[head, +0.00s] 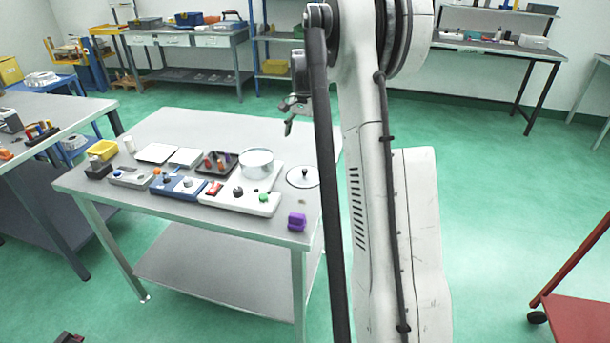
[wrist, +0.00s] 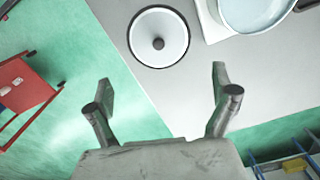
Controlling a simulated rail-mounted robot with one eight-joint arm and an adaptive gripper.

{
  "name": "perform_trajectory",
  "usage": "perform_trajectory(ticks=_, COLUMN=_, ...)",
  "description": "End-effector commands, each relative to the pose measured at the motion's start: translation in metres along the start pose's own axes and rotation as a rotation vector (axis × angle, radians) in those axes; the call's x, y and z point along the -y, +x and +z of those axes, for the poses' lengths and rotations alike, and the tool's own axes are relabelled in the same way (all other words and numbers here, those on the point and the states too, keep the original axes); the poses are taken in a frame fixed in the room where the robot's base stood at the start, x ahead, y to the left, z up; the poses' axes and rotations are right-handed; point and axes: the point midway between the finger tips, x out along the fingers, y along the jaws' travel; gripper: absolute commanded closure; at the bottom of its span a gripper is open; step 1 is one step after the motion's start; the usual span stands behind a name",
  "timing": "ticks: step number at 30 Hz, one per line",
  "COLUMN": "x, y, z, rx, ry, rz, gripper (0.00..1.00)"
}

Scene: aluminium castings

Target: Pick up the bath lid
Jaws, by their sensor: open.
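The bath lid (head: 303,179) is a round, pale disc with a dark rim and a dark knob in its middle. It lies flat on the table (head: 210,128) near the right edge, partly behind my arm in the head view. The wrist view shows the whole lid (wrist: 158,38) from above, with the knob at its centre. My gripper (head: 291,113) is above the far side of the table, apart from the lid. In the wrist view my gripper (wrist: 162,84) has its two fingers spread wide, with nothing between them.
A round white bath (head: 256,163) stands on a white instrument left of the lid. A purple block (head: 297,222) sits at the table's front right corner. Several instruments and a yellow bin (head: 103,150) fill the left side. The table's far strip is clear.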

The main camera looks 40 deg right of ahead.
Motion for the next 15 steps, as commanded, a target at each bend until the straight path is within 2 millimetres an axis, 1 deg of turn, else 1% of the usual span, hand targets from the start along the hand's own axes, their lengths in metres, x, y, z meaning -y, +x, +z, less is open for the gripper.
perform_trajectory(ticks=9, x=0.0, y=0.056, z=0.001, rx=0.0, ry=-0.001, rz=0.0, gripper=0.08)
perform_trajectory(ticks=12, x=0.0, y=0.069, z=0.001, rx=-0.001, ry=-0.001, rz=0.0, gripper=0.08)
perform_trajectory(ticks=15, x=0.0, y=0.077, z=0.001, rx=-0.001, ry=-0.002, rz=0.0, gripper=0.08)
